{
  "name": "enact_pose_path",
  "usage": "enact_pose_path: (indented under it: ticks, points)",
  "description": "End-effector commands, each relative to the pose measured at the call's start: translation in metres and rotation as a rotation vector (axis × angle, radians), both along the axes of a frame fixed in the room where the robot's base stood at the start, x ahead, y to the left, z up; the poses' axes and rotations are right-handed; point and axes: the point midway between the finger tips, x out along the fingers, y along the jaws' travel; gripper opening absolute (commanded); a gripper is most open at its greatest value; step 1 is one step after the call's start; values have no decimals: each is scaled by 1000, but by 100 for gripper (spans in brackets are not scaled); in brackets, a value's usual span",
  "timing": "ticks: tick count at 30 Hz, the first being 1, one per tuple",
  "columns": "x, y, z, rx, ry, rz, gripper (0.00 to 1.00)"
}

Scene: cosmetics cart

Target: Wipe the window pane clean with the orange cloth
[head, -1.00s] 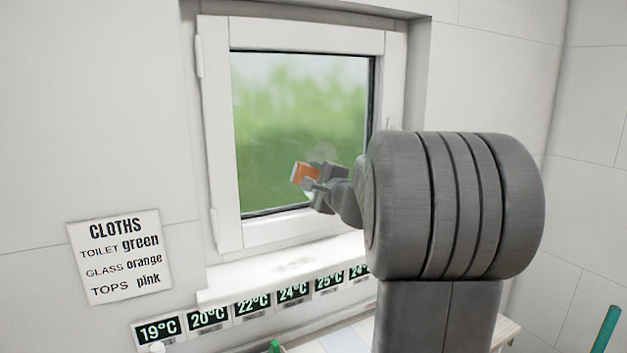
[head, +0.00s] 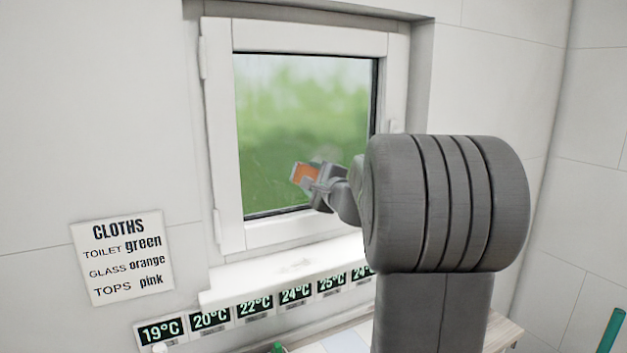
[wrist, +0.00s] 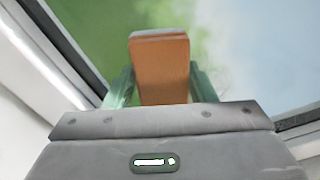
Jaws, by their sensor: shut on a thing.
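The window pane (head: 300,110) sits in a white frame, with blurred green and pale sky behind it. A small greyish smudge and faint streaks show on its lower part. My gripper (head: 309,182) is in front of the pane's lower middle, shut on the orange cloth (head: 303,173). In the wrist view the orange cloth (wrist: 162,70) is a folded block between the two greenish fingers, with the pane beyond it. I cannot tell whether the cloth touches the glass. My arm hides the right part of the window frame.
The white window frame (head: 222,150) surrounds the pane, with a sill (head: 290,268) below. A strip of temperature displays (head: 255,304) runs under the sill. A cloth sign (head: 122,257) hangs on the left wall. A green stick (head: 610,330) stands at lower right.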

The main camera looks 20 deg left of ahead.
Motion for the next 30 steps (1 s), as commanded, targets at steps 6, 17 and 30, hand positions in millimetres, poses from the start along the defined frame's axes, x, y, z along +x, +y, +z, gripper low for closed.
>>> enact_pose_path:
  ticks: [6, 17, 30]
  points:
    - [7, -7, 0, 0, -2, -3, 32]
    - [17, -18, 0, 0, 0, -1, 32]
    - [35, -29, 0, 0, 0, -1, 32]
